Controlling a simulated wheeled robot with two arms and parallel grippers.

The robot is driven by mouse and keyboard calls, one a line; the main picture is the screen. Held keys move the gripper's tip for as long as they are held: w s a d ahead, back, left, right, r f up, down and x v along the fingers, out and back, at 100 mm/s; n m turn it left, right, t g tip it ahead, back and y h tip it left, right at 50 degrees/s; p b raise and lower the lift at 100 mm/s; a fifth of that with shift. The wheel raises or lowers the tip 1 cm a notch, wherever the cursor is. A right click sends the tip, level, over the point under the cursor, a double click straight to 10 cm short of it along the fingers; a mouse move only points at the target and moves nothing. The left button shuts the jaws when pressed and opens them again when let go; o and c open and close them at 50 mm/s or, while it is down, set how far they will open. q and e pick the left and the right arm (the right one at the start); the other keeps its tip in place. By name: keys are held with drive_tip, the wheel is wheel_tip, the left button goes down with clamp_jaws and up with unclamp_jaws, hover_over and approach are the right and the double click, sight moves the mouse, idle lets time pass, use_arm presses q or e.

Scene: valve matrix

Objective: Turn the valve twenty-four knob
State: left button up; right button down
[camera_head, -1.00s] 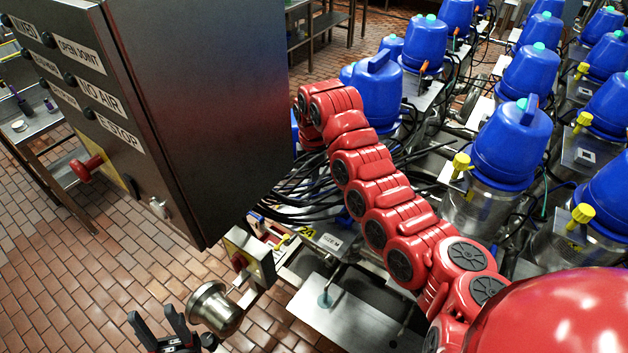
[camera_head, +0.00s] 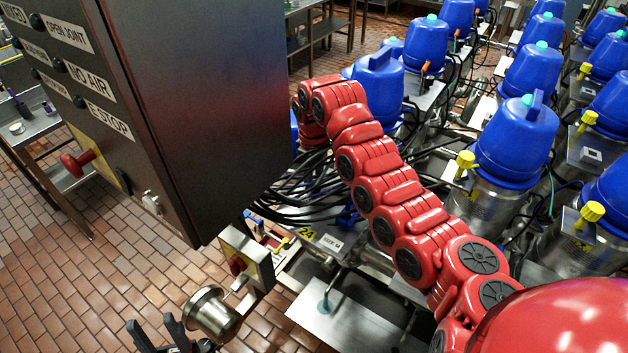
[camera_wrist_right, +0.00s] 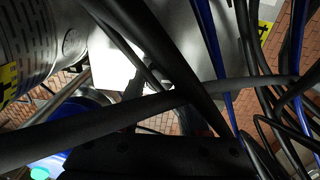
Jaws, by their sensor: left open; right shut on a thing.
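A yellow tag reading 24 (camera_head: 306,232) sits on a metal plate right of the cabinet's lower corner in the head view. A small yellow handle (camera_head: 283,243) is just left of it; I cannot tell whether it is the valve twenty-four knob. My left gripper (camera_head: 153,326) is open and empty at the bottom edge, left of a steel cup-shaped part. My red right arm reaches up and left, and its gripper is hidden there. In the right wrist view, the dark body of my right gripper (camera_wrist_right: 150,155) is among black hoses. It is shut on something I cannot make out.
A dark cabinet (camera_head: 190,110) with label plates blocks the left and centre. A box with a red knob (camera_head: 237,265) and the steel cup (camera_head: 212,314) are below it. Rows of blue-capped valves (camera_head: 515,140) fill the right. Black hoses (camera_head: 300,190) crowd the middle. Open brick floor lies left.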

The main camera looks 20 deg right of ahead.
drive_tip(key=shift+s+f, duration=0.1)
idle(0.4)
drive_tip(key=shift+c, duration=2.1)
unclamp_jaws()
